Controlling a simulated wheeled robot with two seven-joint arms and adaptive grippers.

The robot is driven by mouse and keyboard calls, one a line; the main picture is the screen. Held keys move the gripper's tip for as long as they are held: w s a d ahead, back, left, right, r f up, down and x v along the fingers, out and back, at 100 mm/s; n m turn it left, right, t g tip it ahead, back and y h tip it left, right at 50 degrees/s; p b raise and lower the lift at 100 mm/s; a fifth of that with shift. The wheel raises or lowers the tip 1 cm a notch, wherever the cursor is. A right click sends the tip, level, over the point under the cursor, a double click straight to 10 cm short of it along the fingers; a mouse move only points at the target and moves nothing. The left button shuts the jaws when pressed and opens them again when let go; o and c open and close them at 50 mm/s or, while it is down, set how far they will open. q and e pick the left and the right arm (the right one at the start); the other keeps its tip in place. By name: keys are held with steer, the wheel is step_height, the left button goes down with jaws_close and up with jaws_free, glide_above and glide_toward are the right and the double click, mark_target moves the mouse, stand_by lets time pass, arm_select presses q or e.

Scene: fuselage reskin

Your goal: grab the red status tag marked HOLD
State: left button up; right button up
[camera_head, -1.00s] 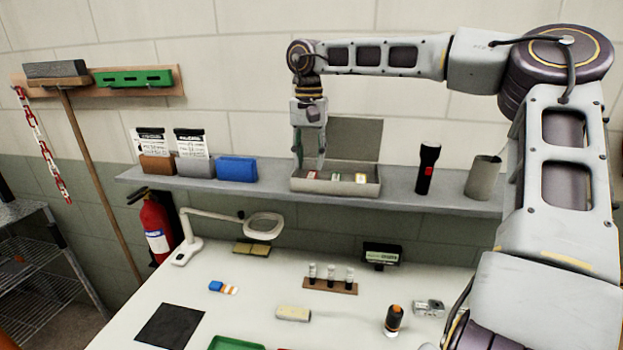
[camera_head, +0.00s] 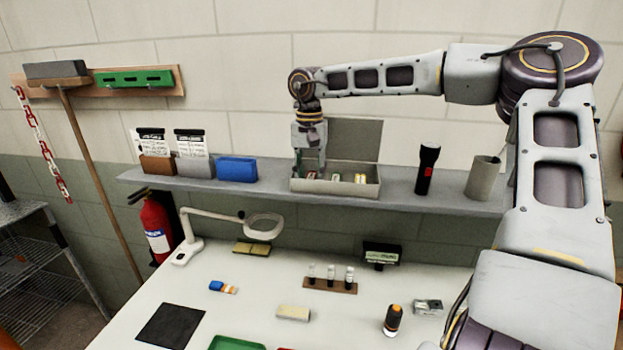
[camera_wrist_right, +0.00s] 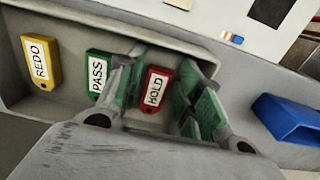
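The red tag marked HOLD (camera_wrist_right: 154,89) lies in the open grey box, seen in the right wrist view. It sits between the two green-padded fingers of my right gripper (camera_wrist_right: 160,92), which are apart. Whether either finger touches the tag I cannot tell. A green PASS tag (camera_wrist_right: 97,75) is partly hidden behind one finger, and a yellow REDO tag (camera_wrist_right: 40,62) lies farther left. In the head view my right gripper (camera_head: 309,168) reaches down into the left end of the box (camera_head: 335,188) on the shelf. My left gripper is not in view.
The box's raised lid (camera_head: 354,139) stands behind the tags. A blue box (camera_head: 237,169) sits on the shelf left of it. A black flashlight (camera_head: 427,170) and a grey cylinder (camera_head: 482,177) stand to the right. The white table (camera_head: 260,275) below holds several small items.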

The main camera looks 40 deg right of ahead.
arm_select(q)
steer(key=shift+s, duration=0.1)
arm_select(e)
steer(key=c, duration=0.5)
steer(key=shift+c, duration=0.2)
steer(key=shift+r, duration=0.1)
arm_select(q)
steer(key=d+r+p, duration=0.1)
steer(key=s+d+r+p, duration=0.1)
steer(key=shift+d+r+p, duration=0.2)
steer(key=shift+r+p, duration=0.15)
steer(key=shift+p, duration=0.05)
arm_select(e)
step_height(320, 180, up, 28)
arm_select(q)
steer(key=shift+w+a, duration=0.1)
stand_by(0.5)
